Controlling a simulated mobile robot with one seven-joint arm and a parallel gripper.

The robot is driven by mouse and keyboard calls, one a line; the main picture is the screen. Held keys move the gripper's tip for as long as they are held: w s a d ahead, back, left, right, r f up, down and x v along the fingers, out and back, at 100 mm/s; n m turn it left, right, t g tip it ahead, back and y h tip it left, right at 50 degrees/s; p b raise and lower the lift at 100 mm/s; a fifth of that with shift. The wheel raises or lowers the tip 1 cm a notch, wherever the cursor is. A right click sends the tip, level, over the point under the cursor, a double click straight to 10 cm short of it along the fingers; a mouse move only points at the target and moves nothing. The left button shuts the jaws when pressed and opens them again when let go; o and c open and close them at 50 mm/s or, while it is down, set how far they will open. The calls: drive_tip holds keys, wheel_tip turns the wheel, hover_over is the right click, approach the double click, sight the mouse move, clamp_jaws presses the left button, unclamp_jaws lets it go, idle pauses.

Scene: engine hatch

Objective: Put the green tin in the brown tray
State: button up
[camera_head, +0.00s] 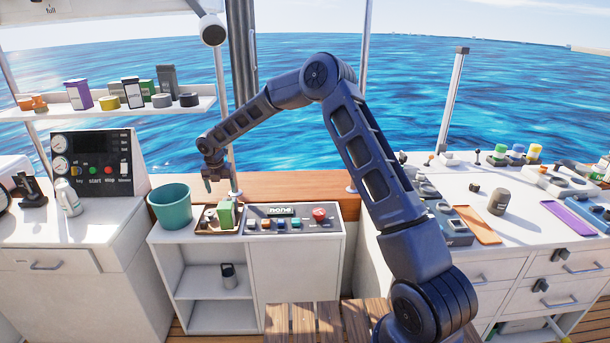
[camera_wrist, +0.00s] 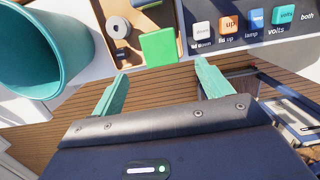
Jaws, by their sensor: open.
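The green tin (camera_head: 226,214) is a box-shaped block at the right side of the brown tray (camera_head: 212,233) on the low white cabinet. In the wrist view the green tin (camera_wrist: 158,48) shows within the tray's outline, near its front right corner, beside a grey roll. My gripper (camera_head: 213,181) is above and slightly behind the tray in the head view. In the wrist view my gripper (camera_wrist: 162,76) has its two green fingers spread apart with nothing between them. The tin lies beyond the fingertips and appears untouched. The tin's underside is hidden.
A teal bucket (camera_head: 171,206) stands just left of the tray. A switch panel (camera_head: 291,219) adjoins it on the right. A white shelf (camera_head: 120,108) at upper left holds several boxes and rolls. An orange tray (camera_head: 476,225) and a purple tray (camera_head: 567,217) lie on the right counter.

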drive_tip(key=s+d+r+m+h, duration=0.1)
drive_tip(key=s+d+r+m, duration=0.2)
drive_tip(key=d+r+m, duration=0.65)
drive_tip(key=s+d+r+m+t, duration=0.1)
drive_tip(key=s+d+r+m, duration=0.15)
drive_tip(key=d+r, duration=0.8)
drive_tip(key=s+d+r+m+h, duration=0.1)
drive_tip(key=s+d+r+m, duration=0.35)
drive_tip(key=d, duration=1.05)
drive_tip(key=s+d+r+m, duration=0.2)
drive_tip(key=s+d+m, duration=0.3)
drive_tip(key=s+d, duration=0.1)
drive_tip(key=s+d+r+m, duration=0.3)
drive_tip(key=s+d+m, duration=0.1)
drive_tip(key=s+d, duration=0.25)
drive_tip(key=s+d+f+m+t+y, duration=0.1)
drive_tip(key=s+d+m, duration=0.3)
drive_tip(key=s, duration=0.3)
drive_tip(key=s+d+f+m+y, duration=0.1)
drive_tip(key=s+d+f+m, duration=0.1)
drive_tip(key=s+d+m, duration=0.2)
drive_tip(key=s+m, duration=0.2)
drive_tip(key=s, duration=0.2)
drive_tip(key=shift+d+t, duration=0.25)
drive_tip(key=shift+t, duration=0.15)
